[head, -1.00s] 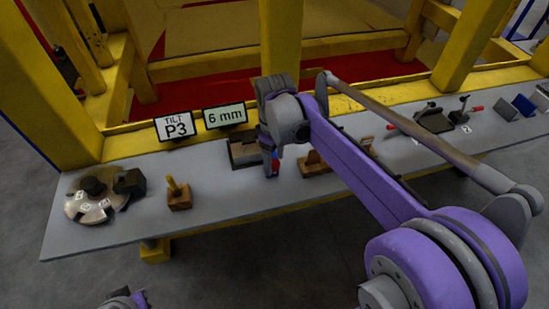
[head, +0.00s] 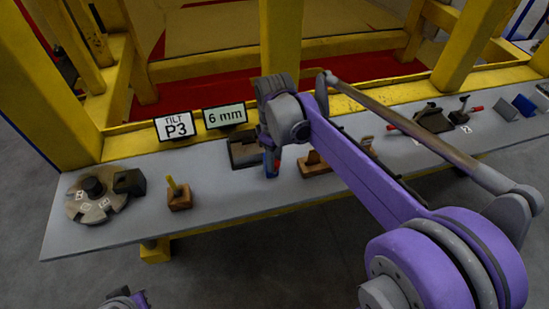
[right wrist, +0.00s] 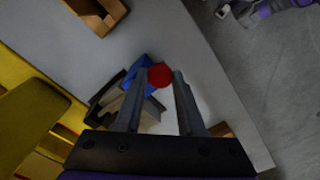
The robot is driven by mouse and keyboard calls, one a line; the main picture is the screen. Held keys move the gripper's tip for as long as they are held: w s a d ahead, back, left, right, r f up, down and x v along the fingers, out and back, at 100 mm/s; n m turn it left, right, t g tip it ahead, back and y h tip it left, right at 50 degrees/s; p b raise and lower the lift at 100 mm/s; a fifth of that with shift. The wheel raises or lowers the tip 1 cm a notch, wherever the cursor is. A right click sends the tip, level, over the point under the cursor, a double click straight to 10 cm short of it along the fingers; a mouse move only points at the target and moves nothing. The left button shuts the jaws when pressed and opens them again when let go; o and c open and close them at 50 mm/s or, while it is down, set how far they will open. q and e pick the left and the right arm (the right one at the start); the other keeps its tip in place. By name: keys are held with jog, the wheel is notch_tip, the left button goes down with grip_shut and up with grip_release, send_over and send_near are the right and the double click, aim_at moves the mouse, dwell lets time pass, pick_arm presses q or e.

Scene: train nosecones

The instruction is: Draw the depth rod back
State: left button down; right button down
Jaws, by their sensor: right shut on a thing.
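My right gripper (head: 272,160) reaches down over the middle of the bench. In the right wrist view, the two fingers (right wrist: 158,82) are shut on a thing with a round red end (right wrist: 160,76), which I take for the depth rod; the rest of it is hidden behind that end. A blue part (right wrist: 139,76) lies beside it, and it also shows below the gripper in the head view (head: 271,171). A dark grey block (head: 243,152) stands just left of the gripper. Part of my left gripper (head: 127,300) shows at the bottom edge; its fingers cannot be made out.
Signs reading "TILT P3" (head: 175,127) and "6 mm" (head: 225,115) stand at the back. A labelled disc (head: 97,207) and a wooden block with a yellow peg (head: 180,199) stand left. A wooden block (head: 314,165) is close right. Yellow beams (head: 280,45) rise behind.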

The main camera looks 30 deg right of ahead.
jog(key=shift+s, duration=0.1)
dwell(0.6)
jog(key=shift+s+a, duration=0.25)
jog(key=shift+s, duration=0.85)
jog(key=c, duration=0.8)
grip_release()
jog(key=o, duration=0.3)
jog(key=shift+s, duration=0.15)
